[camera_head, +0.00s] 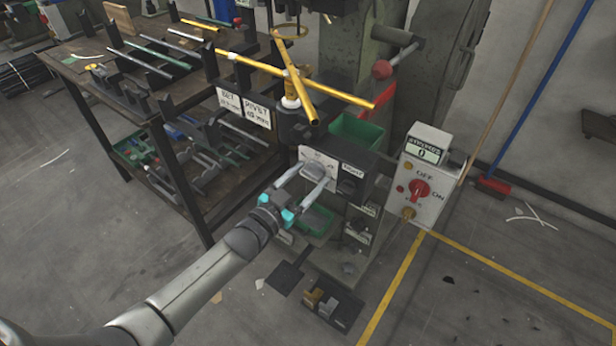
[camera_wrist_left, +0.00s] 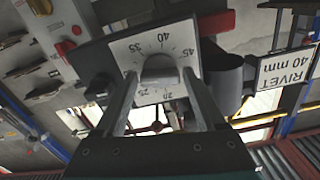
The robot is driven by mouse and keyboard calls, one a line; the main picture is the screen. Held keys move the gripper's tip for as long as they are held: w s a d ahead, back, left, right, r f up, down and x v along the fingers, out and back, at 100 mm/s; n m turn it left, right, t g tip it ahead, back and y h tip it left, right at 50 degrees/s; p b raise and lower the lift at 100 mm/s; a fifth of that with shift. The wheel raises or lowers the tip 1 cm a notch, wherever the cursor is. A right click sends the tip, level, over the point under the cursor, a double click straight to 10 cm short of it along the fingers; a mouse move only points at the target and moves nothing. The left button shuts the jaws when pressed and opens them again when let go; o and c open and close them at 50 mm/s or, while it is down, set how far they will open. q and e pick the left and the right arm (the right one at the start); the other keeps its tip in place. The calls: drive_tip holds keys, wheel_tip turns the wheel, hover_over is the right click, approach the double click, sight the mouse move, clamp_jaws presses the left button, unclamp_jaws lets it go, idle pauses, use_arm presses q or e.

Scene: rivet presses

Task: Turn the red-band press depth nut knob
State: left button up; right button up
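The grey depth knob (camera_wrist_left: 160,70) sits on a white dial plate with numbers from 20 to 45, and it also shows on the press front in the head view (camera_head: 313,171). A red band (camera_head: 383,105) crosses the press column above it. My left gripper (camera_head: 305,173) reaches the dial from the lower left. In the left wrist view its fingertips (camera_wrist_left: 160,80) lie on either side of the knob, very close to it. I cannot tell whether they press on it. The fingers hide parts of the dial. My right gripper is not in view.
Yellow crossed bars (camera_head: 297,85) stand out above the dial. A grey control box (camera_head: 420,175) with a red switch is to the right. A dark workbench (camera_head: 160,110) with rods is to the left.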

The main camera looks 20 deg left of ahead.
use_arm(q)
drive_tip(key=shift+c, duration=1.4)
drive_tip(key=c, duration=0.5)
drive_tip(key=shift+c, duration=1.3)
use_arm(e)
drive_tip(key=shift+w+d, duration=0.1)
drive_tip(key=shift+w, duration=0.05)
use_arm(q)
drive_tip(key=shift+m, duration=0.3)
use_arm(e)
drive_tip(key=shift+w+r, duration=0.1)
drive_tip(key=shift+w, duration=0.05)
